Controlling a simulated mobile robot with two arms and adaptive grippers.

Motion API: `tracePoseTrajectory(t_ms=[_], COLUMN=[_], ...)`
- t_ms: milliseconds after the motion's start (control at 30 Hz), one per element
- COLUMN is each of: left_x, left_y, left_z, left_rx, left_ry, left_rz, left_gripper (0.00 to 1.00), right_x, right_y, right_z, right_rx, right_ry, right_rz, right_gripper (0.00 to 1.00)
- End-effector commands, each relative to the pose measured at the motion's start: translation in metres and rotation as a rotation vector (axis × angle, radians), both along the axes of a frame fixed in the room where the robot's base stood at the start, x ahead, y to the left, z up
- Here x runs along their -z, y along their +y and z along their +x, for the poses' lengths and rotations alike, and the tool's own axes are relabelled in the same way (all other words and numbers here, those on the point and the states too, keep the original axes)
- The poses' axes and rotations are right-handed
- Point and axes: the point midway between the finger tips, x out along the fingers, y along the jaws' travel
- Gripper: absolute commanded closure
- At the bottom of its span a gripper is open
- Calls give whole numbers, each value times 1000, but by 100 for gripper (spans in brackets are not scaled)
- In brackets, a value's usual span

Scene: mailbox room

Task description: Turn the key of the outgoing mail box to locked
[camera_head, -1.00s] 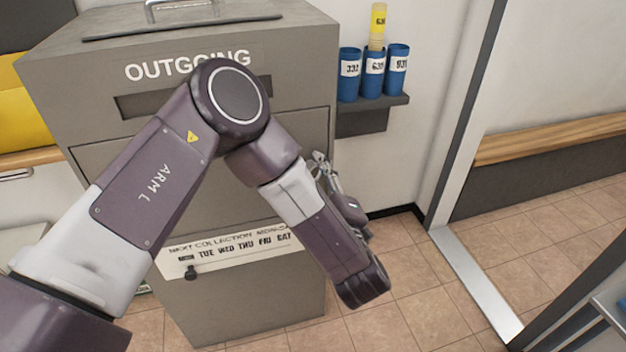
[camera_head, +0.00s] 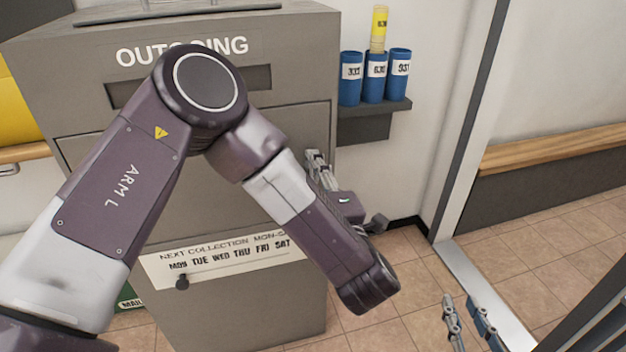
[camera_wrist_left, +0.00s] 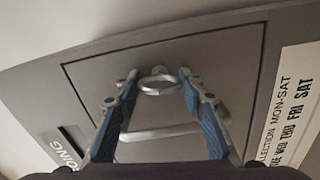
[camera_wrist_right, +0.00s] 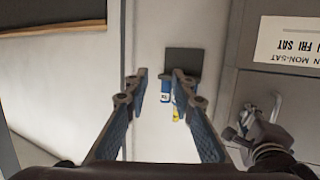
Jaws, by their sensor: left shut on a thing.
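The grey outgoing mail box (camera_head: 225,205) stands in front of me, with its slot and "OUTGOING" lettering on the upper front. My left arm covers much of the front door. My left gripper (camera_head: 318,158) is at the box's right side of the front. In the left wrist view, my left gripper (camera_wrist_left: 158,78) is shut on the ring-shaped key (camera_wrist_left: 159,88) at the door's edge. A bar handle (camera_wrist_left: 160,133) shows beside it. The key is hidden in the head view. My right gripper (camera_head: 462,303) is open and empty, off to the right of the box.
A small wall shelf (camera_head: 375,108) right of the box holds blue numbered tubes (camera_head: 374,80), with a yellow one on top. Tiled floor (camera_head: 410,290) is clear between.

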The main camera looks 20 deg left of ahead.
Motion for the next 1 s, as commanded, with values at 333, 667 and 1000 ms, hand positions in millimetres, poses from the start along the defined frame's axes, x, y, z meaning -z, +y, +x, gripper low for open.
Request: tracePoseTrajectory(t_ms=[333,667,1000], left_x=[3,2,1], left_y=[1,1,1], left_z=[0,0,0], left_rx=[-1,-2,-1], left_ry=[-59,-86,-91], left_rz=[-91,-130,-138], left_gripper=[87,87,87], right_x=[-95,-139,-145], right_y=[15,17,17], right_z=[7,-6,-9], right_rx=[-27,-37,-39], right_ry=[-433,-629,-658], right_rz=[111,165,173], right_gripper=[77,77,77])
